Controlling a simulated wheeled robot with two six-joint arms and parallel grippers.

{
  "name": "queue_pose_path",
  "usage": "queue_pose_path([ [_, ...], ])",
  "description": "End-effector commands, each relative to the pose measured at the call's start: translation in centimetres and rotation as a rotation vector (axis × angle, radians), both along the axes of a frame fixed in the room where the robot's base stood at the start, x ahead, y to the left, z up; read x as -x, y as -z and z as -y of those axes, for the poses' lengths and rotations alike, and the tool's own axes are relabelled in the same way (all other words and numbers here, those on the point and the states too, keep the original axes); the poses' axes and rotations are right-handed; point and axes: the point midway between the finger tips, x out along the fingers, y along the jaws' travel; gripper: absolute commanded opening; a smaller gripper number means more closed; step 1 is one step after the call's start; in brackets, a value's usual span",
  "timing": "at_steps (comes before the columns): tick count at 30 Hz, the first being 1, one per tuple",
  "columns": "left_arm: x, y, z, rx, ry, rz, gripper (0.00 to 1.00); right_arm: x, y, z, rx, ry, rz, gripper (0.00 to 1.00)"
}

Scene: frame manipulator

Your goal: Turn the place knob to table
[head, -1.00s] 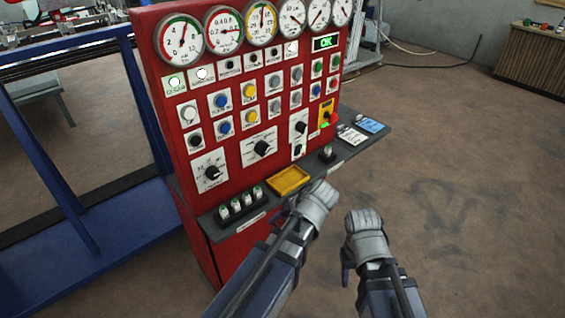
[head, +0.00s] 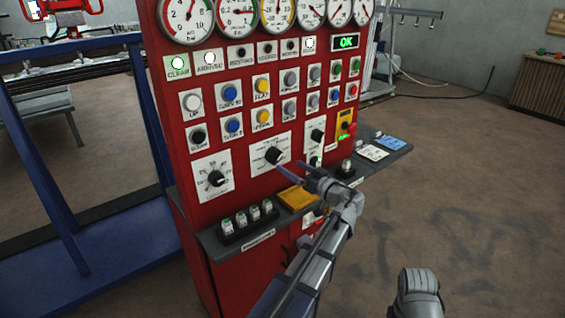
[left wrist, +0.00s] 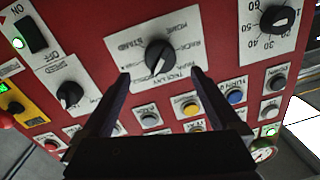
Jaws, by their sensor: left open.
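The place knob (head: 274,156) is a black rotary knob on a white label plate in the middle of the red panel's lower row. In the left wrist view the knob (left wrist: 159,57) sits upright in the frame centre, with a pale mark on its lower side; its printed position labels are upside down and hard to read. My left gripper (head: 293,173) is open, pointing at the plate. In the left wrist view its two fingers (left wrist: 160,82) lie either side below the knob, apparently apart from it. My right gripper (head: 418,288) hangs low at right, its fingers hidden.
Other knobs (head: 216,179) (head: 317,136) flank the plate, with several buttons above. The blue frame (head: 40,165) stands left. Floor is clear at right.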

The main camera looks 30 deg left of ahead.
Motion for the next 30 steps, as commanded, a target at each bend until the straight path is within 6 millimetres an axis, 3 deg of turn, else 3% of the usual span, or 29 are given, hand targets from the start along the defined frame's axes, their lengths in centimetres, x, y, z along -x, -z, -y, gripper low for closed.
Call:
queue_pose_path([
  [12,-2.0,0.0,-5.5,0.001,-0.002,-0.001,0.97,0.0,0.0,0.0,0.0,0.0,0.0,0.5],
  [25,-2.2,0.1,-6.3,0.002,0.001,-0.002,0.97,0.0,0.0,0.0,0.0,0.0,0.0,0.5],
  [30,-2.2,0.1,-6.3,0.002,0.0,-0.002,0.78,0.0,0.0,0.0,0.0,0.0,0.0,0.5],
])
